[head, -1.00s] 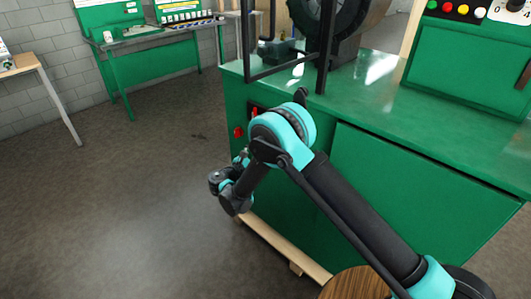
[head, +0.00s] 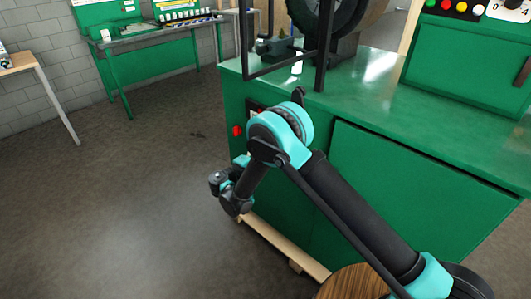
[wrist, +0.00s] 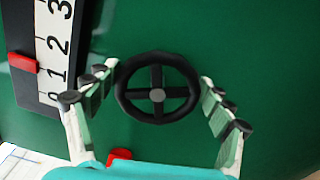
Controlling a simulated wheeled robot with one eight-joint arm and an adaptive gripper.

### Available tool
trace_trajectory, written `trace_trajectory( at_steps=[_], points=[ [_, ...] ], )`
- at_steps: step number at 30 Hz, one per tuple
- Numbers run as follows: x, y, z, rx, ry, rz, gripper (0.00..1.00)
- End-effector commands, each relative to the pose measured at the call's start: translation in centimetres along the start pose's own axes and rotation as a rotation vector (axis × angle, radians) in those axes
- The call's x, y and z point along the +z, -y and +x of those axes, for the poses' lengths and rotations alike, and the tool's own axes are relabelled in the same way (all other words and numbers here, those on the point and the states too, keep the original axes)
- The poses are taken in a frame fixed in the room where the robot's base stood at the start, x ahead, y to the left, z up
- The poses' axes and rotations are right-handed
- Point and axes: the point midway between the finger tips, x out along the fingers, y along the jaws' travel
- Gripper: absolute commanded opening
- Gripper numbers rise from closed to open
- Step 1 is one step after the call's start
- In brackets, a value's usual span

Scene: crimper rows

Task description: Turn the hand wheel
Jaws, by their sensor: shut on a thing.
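The hand wheel (wrist: 157,91) is a black ring with spokes and a grey hub, on a green panel in the middle of the wrist view. My gripper (wrist: 159,74) has one finger on each side of the wheel, the tips close to the left and right of its rim. It is shut on the wheel. In the head view the wheel and the fingers are hidden behind my arm, at the left side of the green machine cabinet (head: 430,185).
A scale (wrist: 52,45) with numbers and a red pointer (wrist: 23,62) is left of the wheel. A red piece (wrist: 120,154) shows low in the wrist view. A red button (head: 237,130) is on the cabinet. Open floor lies left; a green workbench (head: 155,50) stands behind.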

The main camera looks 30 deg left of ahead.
Motion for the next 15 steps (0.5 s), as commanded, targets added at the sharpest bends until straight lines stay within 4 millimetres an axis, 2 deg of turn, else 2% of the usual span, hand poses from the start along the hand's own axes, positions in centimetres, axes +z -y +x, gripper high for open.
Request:
trace_trajectory(
  at_steps=[15],
  points=[
    [-0.11, 0.69, -0.05, -0.002, 0.001, 0.487, 0.52]
  ],
)
